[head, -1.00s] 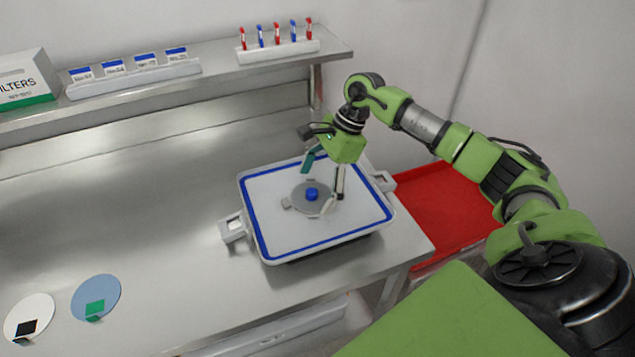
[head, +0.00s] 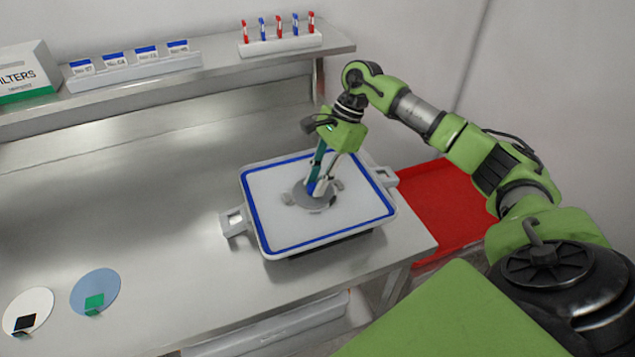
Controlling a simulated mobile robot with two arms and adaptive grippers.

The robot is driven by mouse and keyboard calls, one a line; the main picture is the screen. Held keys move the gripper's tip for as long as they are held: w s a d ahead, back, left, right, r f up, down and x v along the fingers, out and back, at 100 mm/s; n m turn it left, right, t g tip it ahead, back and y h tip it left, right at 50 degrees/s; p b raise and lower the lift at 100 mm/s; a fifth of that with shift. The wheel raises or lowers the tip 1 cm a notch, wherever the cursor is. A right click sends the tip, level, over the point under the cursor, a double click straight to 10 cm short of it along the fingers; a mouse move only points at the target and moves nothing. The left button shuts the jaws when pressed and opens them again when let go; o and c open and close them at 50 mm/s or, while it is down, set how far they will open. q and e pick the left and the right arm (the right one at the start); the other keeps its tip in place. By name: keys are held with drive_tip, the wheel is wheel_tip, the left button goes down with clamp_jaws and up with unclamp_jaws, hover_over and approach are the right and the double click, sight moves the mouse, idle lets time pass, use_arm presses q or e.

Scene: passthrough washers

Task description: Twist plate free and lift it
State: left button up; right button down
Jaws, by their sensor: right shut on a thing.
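The plate (head: 309,200) is a grey disc with small tabs at its edge, set in the middle of a white lid-like panel (head: 285,230) with a blue border. A blue knob stands at the plate's centre, now mostly hidden by the fingers. My right gripper (head: 318,188) points down from above and is shut on the blue knob. The plate looks flat against the panel. My left gripper is not in view.
The white panel has handles at its left (head: 234,221) and right ends and sits on the steel bench (head: 150,200). A red surface (head: 440,215) lies beyond the bench's right edge. Two discs, white (head: 30,303) and blue (head: 102,285), lie at the lower left. A shelf (head: 215,85) runs behind.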

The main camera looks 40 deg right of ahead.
drive_tip(key=shift+w+f+n+g+b, duration=0.1)
drive_tip(key=shift+n+g+b, duration=0.65)
drive_tip(key=shift+n, duration=0.65)
drive_tip(key=shift+w+f+n+g+b, duration=0.1)
drive_tip(key=shift+n+g+b, duration=0.35)
drive_tip(key=shift+n+b, duration=0.75)
drive_tip(key=shift+n+h, duration=0.3)
drive_tip(key=shift+n, duration=0.1)
drive_tip(key=shift+r, duration=0.15)
drive_tip(key=shift+d+r+p, duration=0.1)
drive_tip(key=shift+r+p, duration=2)
drive_tip(key=shift+r, duration=1.4)
